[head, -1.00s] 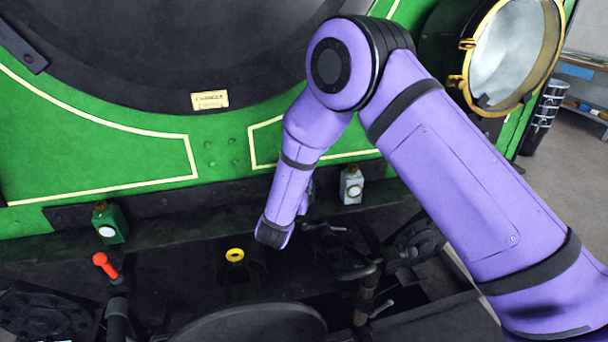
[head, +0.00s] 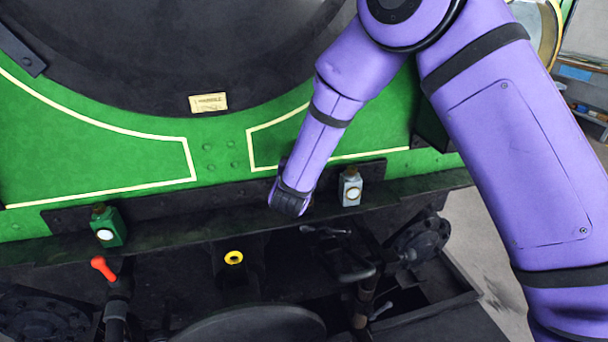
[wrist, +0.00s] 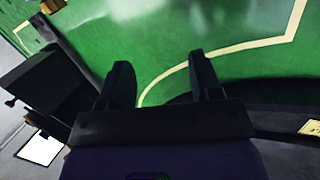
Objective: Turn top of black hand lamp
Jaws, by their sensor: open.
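My gripper (wrist: 159,62) is open and empty in the wrist view, its two dark fingers pointing at the green plate. In the head view my wrist hides most of it, in front of the plate just left of the grey lamp. I cannot pick out a black hand lamp for certain. A black box-like thing (wrist: 40,95) with a small knob is at left in the wrist view, apart from the fingers. A dark box shape (head: 432,132) shows partly behind my arm at the right end of the plate, perhaps the same thing.
A grey lamp (head: 350,188) and a green lamp (head: 107,227) stand on the dark beam. A red-tipped lever (head: 103,267) and a yellow-ringed cap (head: 234,257) are below. The green plate (head: 90,150) is a flat obstacle. Open floor (head: 488,235) lies at right.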

